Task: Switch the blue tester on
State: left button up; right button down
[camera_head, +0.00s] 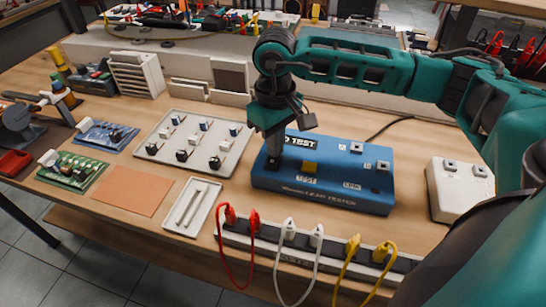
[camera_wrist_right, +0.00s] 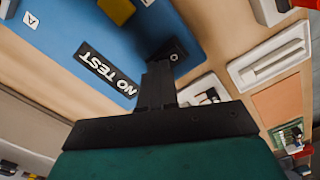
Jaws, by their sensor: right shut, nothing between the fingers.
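The blue tester (camera_head: 340,195) lies on the workbench, with a "NO TEST" label, a yellow square button (camera_head: 309,167) and small light squares on its top. My right gripper (camera_head: 273,162) is shut and empty, pointing down at the tester's left end. In the right wrist view its fingertips (camera_wrist_right: 163,58) are at a small black part (camera_wrist_right: 175,52) with a light ring mark, beside the "NO TEST" label (camera_wrist_right: 105,73). The fingers partly hide that part, and I cannot tell whether they touch it. My left gripper is not in view.
A pale tray (camera_head: 195,140) with several small switches and a narrow white tray (camera_head: 191,206) lie left of the tester. A white switch box (camera_head: 460,190) stands right. A strip (camera_head: 265,238) with red, white and yellow leads runs along the front edge.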

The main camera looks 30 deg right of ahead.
jog(key=shift+r+p, duration=1.6)
jog(key=shift+r, duration=1.75)
jog(key=shift+f, duration=0.1)
